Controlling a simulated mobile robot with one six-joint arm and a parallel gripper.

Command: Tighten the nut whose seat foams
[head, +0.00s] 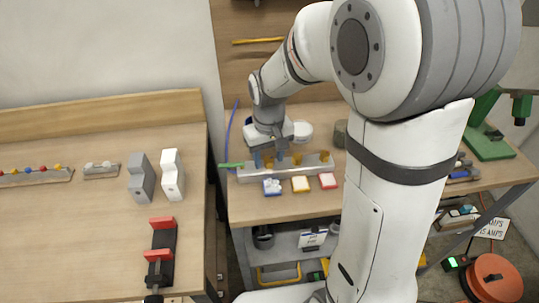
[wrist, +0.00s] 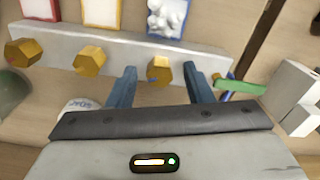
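A pale grey bar (head: 250,175) on the middle bench carries three brass hex nuts. In the wrist view they are a left nut (wrist: 22,52), a middle nut (wrist: 89,60) and a right nut (wrist: 159,70). A blue-edged tile with white foam-like lumps (wrist: 168,18) lies by the right nut; it also shows in the head view (head: 272,187). The yellow-edged tile (wrist: 101,12) and red-edged tile (wrist: 41,8) look plain white. My gripper (wrist: 160,76) is open, its blue fingers on either side of the right nut. I cannot tell whether they touch it.
A green bar (wrist: 240,87) sticks out at the grey bar's end, close to one finger. A white block (wrist: 292,98) stands beyond it. A dark green round thing (wrist: 12,90) is at the left. The left table (head: 80,240) holds blocks and a red-jawed clamp (head: 160,254).

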